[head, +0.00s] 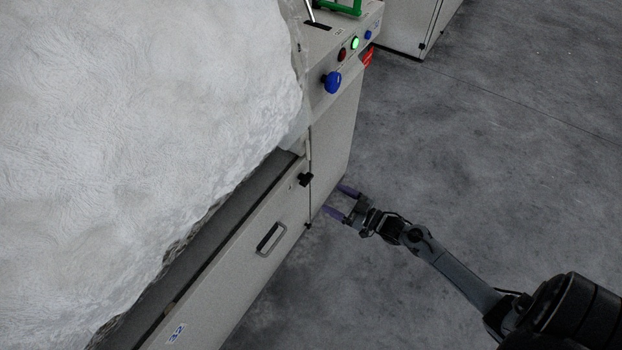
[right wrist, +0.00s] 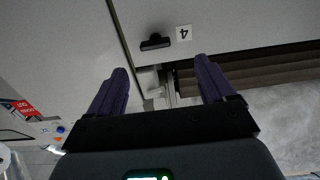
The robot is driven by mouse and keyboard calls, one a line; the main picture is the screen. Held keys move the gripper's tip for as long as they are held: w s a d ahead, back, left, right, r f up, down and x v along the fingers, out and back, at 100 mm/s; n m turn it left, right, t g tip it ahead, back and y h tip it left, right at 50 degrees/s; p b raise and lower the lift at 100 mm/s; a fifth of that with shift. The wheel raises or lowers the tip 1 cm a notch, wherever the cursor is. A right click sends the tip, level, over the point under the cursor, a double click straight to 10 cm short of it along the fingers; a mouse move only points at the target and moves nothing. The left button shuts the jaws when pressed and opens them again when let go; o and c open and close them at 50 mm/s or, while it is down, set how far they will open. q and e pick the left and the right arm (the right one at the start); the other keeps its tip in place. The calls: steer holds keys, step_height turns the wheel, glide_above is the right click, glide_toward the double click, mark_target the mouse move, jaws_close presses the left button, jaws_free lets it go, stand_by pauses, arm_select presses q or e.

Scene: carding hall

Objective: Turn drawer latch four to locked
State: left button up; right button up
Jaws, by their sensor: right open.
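In the right wrist view, latch four is a short black bar (right wrist: 155,42) on a pale panel, beside an upside-down label "4" (right wrist: 184,33). The bar lies nearly level in that picture, close to a panel seam. In the head view, a black latch (head: 305,180) near the drawer's upper right corner appears to be the same one; no number is readable there. My right gripper (head: 332,197) is open and empty, its purple fingers pointing towards the machine's panel. In the right wrist view the latch lies beyond the fingertips (right wrist: 162,65), apart from them. My left gripper is out of view.
The drawer front has a dark handle (head: 270,238). A large white fibre mass (head: 140,120) covers the machine's left side above a dark slot. A control face carries a blue knob (head: 332,82), a lit green button (head: 355,43) and a red button. Grey floor (head: 480,150) is clear at right.

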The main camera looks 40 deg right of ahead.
mark_target(309, 182)
steer(key=b+x, duration=0.1)
steer(key=x, duration=0.2)
steer(key=b+x, duration=0.1)
steer(key=x, duration=0.2)
steer(key=b+x, duration=0.2)
steer(key=x, duration=0.1)
steer(key=shift+w+d, duration=0.1)
steer(key=shift+d, duration=0.2)
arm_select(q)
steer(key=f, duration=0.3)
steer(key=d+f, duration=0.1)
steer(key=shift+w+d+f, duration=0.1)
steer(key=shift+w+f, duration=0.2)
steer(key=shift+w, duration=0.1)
arm_select(e)
steer(key=shift+w+a+r, duration=0.1)
steer(key=shift+w, duration=0.65)
steer(key=shift+c, duration=0.6)
steer(key=c, duration=0.9)
steer(key=shift+c, duration=0.2)
